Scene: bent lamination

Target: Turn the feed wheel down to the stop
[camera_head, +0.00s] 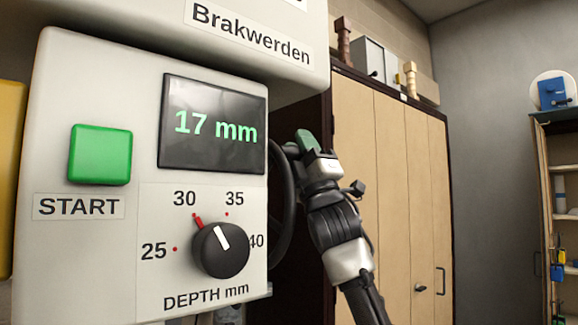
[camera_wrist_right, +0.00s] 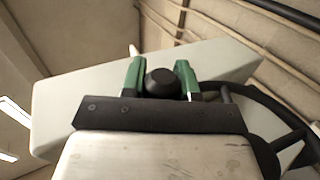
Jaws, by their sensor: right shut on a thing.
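The feed wheel (camera_head: 281,213) is a black spoked wheel on the right side of the machine, seen almost edge-on in the head view. Its rim and spokes also show in the right wrist view (camera_wrist_right: 284,117). My right gripper (camera_head: 304,143) is at the wheel's upper part. In the right wrist view its two green fingers (camera_wrist_right: 161,80) are shut on a round black handle knob (camera_wrist_right: 162,82). The display (camera_head: 214,124) reads 17 mm in green. My left gripper is not in view.
The machine's front has a green START button (camera_head: 100,155) and a black DEPTH knob (camera_head: 221,250), whose white mark points between 30 and 35, near a red mark by 30. A beige cabinet (camera_head: 385,180) stands behind my right arm. Shelves (camera_head: 563,200) stand at the far right.

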